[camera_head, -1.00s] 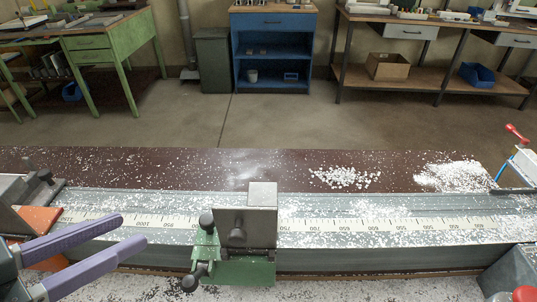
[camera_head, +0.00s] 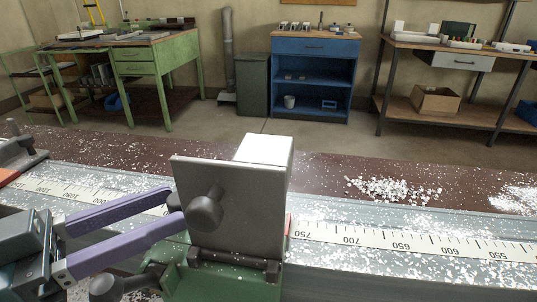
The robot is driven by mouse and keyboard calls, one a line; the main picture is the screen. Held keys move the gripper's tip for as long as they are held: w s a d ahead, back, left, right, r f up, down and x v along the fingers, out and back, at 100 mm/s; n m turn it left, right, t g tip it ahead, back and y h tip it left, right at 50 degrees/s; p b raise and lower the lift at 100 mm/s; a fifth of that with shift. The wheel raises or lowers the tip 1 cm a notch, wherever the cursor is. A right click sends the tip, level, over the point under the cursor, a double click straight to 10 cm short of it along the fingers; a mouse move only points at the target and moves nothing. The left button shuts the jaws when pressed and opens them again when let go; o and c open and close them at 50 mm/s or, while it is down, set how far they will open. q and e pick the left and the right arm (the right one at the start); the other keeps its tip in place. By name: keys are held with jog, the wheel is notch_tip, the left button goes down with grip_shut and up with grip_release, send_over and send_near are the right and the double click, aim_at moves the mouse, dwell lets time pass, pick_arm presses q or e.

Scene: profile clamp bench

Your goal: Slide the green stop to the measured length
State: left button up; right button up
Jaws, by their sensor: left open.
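The green stop (camera_head: 225,284) sits on the grey rail in the middle of the head view, with an upright grey plate (camera_head: 230,215) and dark knobs (camera_head: 206,209). My left gripper (camera_head: 176,207) has two purple fingers and is open. Its fingertips are at the left side of the stop's plate, close to the knob; I cannot tell if they touch. My right gripper is not in view.
White chips lie over the rail and brown bench top (camera_head: 330,170), with a heap (camera_head: 394,190) behind the scale. Behind are a green workbench (camera_head: 160,70), a blue cabinet (camera_head: 310,80) and a shelf table (camera_head: 440,85). Open floor lies between.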

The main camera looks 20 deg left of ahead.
pick_arm(q)
jog(key=shift+x, duration=1.6)
grip_shut()
